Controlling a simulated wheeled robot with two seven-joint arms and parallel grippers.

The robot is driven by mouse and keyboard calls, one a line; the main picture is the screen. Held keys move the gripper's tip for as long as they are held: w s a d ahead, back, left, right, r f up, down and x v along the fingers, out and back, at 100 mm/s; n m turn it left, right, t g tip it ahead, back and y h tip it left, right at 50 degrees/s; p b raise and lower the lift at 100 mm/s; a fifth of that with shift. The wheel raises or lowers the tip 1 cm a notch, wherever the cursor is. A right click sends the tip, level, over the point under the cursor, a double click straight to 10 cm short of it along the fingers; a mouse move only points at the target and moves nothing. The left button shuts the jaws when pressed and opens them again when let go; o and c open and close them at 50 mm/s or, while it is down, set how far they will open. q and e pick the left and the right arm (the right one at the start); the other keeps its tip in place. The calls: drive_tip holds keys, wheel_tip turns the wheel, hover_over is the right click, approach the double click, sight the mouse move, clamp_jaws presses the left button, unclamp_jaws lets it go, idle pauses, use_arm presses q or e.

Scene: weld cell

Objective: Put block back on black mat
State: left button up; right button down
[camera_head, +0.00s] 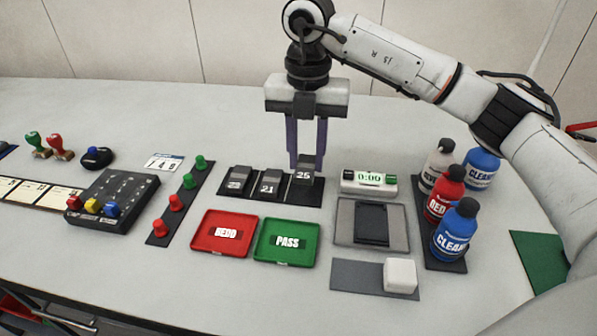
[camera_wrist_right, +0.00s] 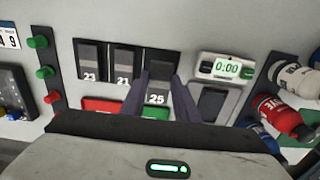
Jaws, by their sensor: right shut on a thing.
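The black mat (camera_head: 306,198) lies in the middle of the table and carries dark grey numbered blocks. Block 23 (camera_head: 239,179) and block 21 (camera_head: 270,184) stand on its left and middle parts. My right gripper (camera_head: 306,160) points down over the mat's right end and is shut on block 25 (camera_head: 304,176). Block 25 is upright, at or just above the mat; I cannot tell whether it touches. In the right wrist view, block 25 (camera_wrist_right: 157,97) shows between the fingers, beside block 21 (camera_wrist_right: 123,80). My left gripper is not in view.
A red tray (camera_head: 207,248) and a green tray (camera_head: 268,259) lie in front of the mat. A timer (camera_head: 368,182) and a grey plate with a dark pad (camera_head: 345,238) are to its right. Bottles (camera_head: 445,195) stand farther right; red and green pegs (camera_head: 176,202) are left.

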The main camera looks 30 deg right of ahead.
sight(306, 163)
drive_tip(key=shift+f, duration=2.25)
drive_tip(key=shift+f, duration=0.2)
drive_tip(key=c, duration=1.4)
unclamp_jaws()
drive_tip(key=shift+o, duration=0.2)
wheel_tip(306, 163, up, 12)
drive_tip(key=shift+r, duration=0.2)
